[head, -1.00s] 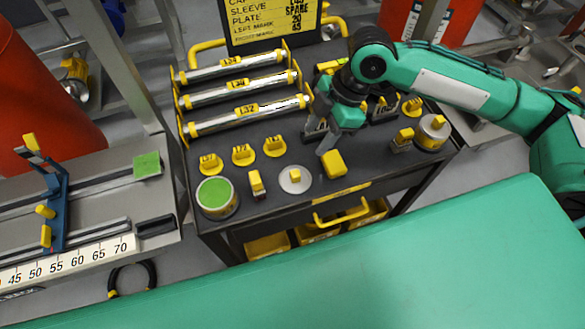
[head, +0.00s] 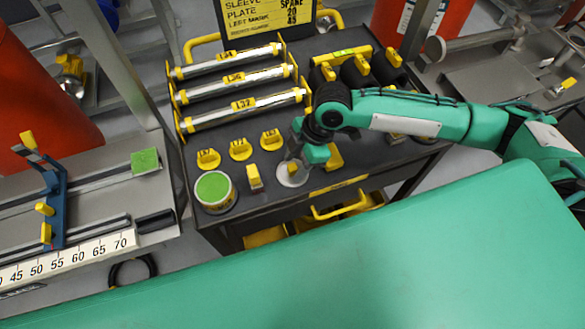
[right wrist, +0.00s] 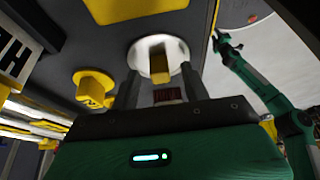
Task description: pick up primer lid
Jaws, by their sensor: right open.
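The primer lid, a pale grey-white disc with a yellow block handle, lies flat on the dark cart top (head: 217,226). In the head view the lid (head: 289,180) is partly hidden under my right gripper (head: 296,163). In the right wrist view the lid (right wrist: 147,47) lies just beyond the fingertips. My right gripper (right wrist: 160,80) is open, with one finger on each side of the yellow handle. I cannot tell whether they touch it. My left gripper is not in the head view; a green arm with a dark end (right wrist: 228,48), seemingly mine, shows far off in the right wrist view.
A green-topped tin (head: 213,188) and a small yellow-topped tool (head: 254,178) stand left of the lid. A yellow block (head: 335,155) is close on the right. Numbered yellow knobs (head: 241,150) and a rack of rollers (head: 245,105) stand behind.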

